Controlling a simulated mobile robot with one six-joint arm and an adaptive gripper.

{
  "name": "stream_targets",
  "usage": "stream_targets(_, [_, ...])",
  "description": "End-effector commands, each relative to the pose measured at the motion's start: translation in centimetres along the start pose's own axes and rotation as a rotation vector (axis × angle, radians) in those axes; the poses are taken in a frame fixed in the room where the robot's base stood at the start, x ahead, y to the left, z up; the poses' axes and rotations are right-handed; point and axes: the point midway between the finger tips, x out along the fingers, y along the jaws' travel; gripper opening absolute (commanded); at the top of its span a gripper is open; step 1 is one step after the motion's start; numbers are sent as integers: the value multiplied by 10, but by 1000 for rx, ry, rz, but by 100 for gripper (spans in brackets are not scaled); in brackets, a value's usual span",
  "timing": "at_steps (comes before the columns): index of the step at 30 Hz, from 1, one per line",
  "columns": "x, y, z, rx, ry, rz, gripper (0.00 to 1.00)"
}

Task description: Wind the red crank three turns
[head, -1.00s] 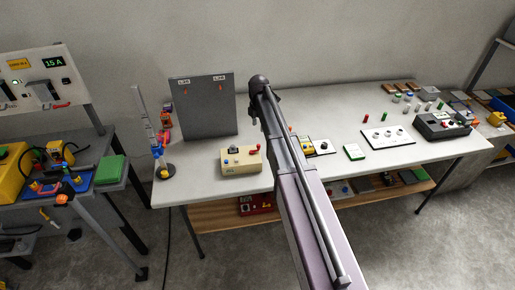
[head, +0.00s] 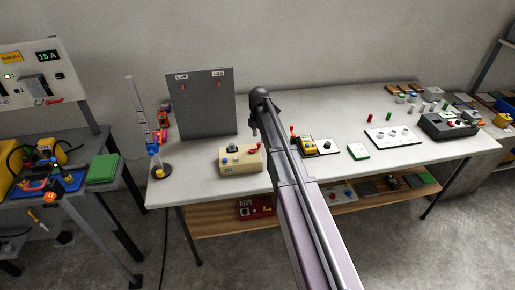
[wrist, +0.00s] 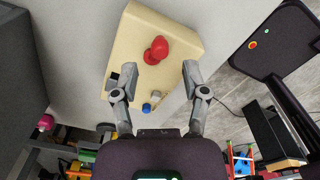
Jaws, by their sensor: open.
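The red crank (wrist: 156,50) stands on the top of a beige box (wrist: 182,35) in the wrist view. In the head view the beige box (head: 240,167) sits near the front edge of the white table, left of my arm. My gripper (wrist: 161,69) is open and empty in the wrist view. Its fingertips are spread to either side below the crank, and no contact shows. A blue button (wrist: 147,107) shows between the fingers. In the head view my gripper cannot be made out.
A grey upright panel (head: 200,103) stands behind the box. A stand with a tall column (head: 160,171) is to the left. A green-edged white block (head: 358,152) and a white board with knobs (head: 390,138) lie right of my arm. Bare tabletop lies between them.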

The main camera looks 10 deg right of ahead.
Motion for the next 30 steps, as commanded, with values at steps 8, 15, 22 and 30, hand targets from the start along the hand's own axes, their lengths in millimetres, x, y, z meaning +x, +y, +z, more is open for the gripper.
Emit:
stream_targets(8, [26,0,0,0,0,0,58])
stream_targets(15, [38,0,0,0,0,0,58])
stream_targets(22, [42,0,0,0,0,0,58])
stream_targets(30, [42,0,0,0,0,0,58])
